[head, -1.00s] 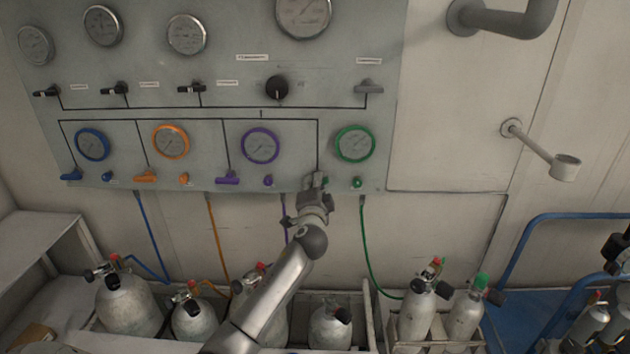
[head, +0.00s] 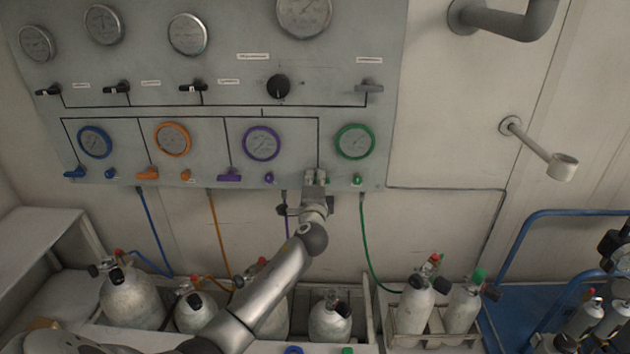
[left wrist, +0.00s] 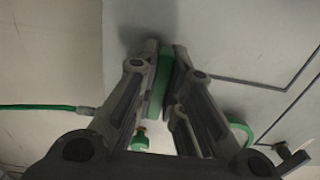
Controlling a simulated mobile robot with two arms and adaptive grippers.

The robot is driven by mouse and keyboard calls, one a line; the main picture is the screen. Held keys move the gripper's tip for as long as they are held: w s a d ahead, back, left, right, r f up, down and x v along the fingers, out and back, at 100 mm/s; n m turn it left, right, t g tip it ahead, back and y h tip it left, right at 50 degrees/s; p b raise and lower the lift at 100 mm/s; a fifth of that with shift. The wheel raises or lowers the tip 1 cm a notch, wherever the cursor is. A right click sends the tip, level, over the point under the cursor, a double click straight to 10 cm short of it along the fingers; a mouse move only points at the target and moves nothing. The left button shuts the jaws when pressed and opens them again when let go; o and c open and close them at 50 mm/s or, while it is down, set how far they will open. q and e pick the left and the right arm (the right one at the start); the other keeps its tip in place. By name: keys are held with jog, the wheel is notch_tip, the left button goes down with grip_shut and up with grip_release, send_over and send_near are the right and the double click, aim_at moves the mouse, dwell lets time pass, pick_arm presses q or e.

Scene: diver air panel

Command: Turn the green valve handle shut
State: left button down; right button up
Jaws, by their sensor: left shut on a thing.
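The green valve handle (left wrist: 161,85) is between the two fingers of my left gripper (left wrist: 165,70) in the left wrist view. The fingers are shut on it, one on each side, near the panel face. In the head view my left gripper (head: 315,178) is at the lower edge of the panel, below and left of the green-rimmed gauge (head: 355,141), and hides most of the handle. The handle's exact angle is hard to tell there. My right gripper is not in view.
The grey panel (head: 225,60) also carries blue, orange and purple handles (head: 229,175). A small green knob (head: 357,180) sits close to the right of my gripper, above a green hose (head: 366,235). Gas cylinders (head: 330,318) stand below.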

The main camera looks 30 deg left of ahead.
pick_arm(q)
jog(key=c, duration=1.5)
grip_release()
jog(key=v, duration=1.2)
jog(key=shift+f, duration=0.1)
